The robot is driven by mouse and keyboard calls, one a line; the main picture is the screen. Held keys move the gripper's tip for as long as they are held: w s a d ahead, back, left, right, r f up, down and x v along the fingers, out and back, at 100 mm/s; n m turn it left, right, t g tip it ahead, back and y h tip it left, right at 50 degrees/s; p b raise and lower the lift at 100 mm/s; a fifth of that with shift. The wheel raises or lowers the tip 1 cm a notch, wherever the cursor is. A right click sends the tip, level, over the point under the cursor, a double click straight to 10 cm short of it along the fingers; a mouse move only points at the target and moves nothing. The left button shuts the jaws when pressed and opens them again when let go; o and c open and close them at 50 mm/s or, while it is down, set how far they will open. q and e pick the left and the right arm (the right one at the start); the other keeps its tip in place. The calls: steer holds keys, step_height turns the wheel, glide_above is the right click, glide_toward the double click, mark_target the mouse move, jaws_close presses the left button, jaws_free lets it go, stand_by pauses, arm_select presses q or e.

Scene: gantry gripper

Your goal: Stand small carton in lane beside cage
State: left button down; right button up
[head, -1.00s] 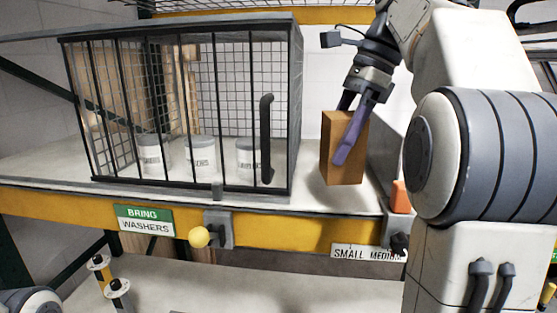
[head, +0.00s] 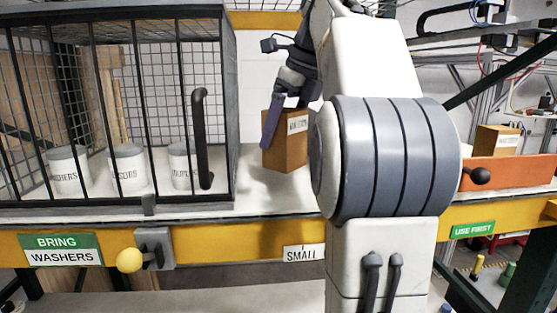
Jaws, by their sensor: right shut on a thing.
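The small brown carton (head: 283,150) with a white label is held in my right gripper (head: 287,103), whose purple fingers are shut on its upper part. The carton is roughly upright, slightly tilted, and seems a little above the white shelf. The black barred cage (head: 147,204) stands to its left, with a narrow gap between them. The lane floor (head: 262,203) shows as bare shelf right of the cage, above a "SMALL" label (head: 303,254). My right arm hides the lane's right side. My left gripper is out of view.
Several white tubs (head: 127,172) stand inside the cage, whose dark upright handle (head: 200,140) sticks out at its front right. A yellow knob (head: 129,260) projects from the shelf's front. An orange bin (head: 500,173) with another carton (head: 494,139) is at right.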

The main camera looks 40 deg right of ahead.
mark_target(296, 111)
steer(key=shift+a+f+b, duration=0.15)
steer(key=shift+f+b, duration=0.25)
steer(key=shift+f, duration=1.55)
steer(key=shift+f, duration=0.15)
steer(key=o, duration=1.5)
steer(key=shift+r, duration=0.25)
steer(key=p+v, duration=0.3)
steer(key=v, duration=0.9)
steer(key=shift+s+f, duration=0.1)
